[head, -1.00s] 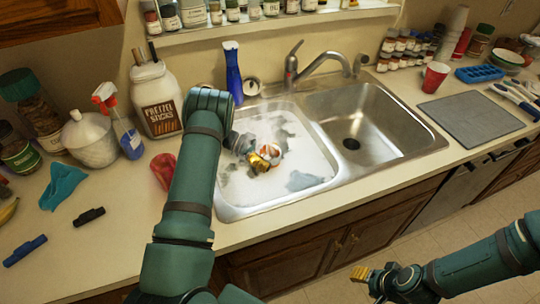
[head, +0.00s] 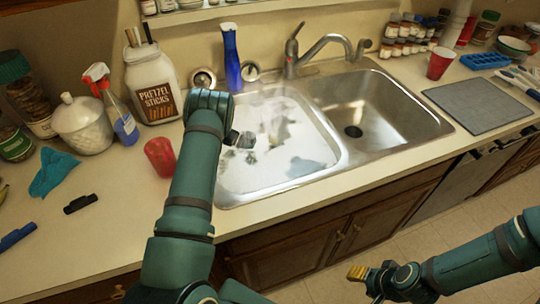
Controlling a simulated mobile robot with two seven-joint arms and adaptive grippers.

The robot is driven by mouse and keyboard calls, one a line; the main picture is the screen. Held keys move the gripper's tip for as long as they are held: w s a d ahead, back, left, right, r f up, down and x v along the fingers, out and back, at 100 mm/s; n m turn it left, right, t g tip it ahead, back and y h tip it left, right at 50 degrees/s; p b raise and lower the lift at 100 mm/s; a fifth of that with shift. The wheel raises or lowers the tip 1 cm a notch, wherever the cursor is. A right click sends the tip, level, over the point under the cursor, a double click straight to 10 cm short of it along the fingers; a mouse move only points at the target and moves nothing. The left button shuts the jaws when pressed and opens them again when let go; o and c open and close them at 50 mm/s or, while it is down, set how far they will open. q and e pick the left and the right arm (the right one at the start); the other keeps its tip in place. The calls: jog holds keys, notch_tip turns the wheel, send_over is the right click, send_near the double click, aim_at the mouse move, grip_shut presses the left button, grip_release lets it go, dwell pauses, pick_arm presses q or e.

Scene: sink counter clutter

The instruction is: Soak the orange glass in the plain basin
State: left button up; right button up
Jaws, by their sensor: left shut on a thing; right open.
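My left gripper (head: 244,140) reaches down into the left basin (head: 330,152), which is full of white suds. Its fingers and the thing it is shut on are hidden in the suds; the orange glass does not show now. The right basin (head: 395,115) is plain bare steel, with no suds and a dark drain, and looks empty. My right gripper (head: 357,273) is open and empty, low over the floor in front of the cabinets.
A red tumbler (head: 160,157) stands on the counter left of my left forearm. A blue bottle (head: 231,60) and the faucet (head: 292,55) stand behind the basins. A grey mat (head: 480,104) lies to the right of the sink.

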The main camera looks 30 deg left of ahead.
pick_arm(q)
jog(key=shift+f+b, duration=0.3)
jog(key=shift+f, duration=0.15)
pick_arm(e)
jog(key=shift+f, duration=0.35)
pick_arm(q)
jog(key=o, duration=1.3)
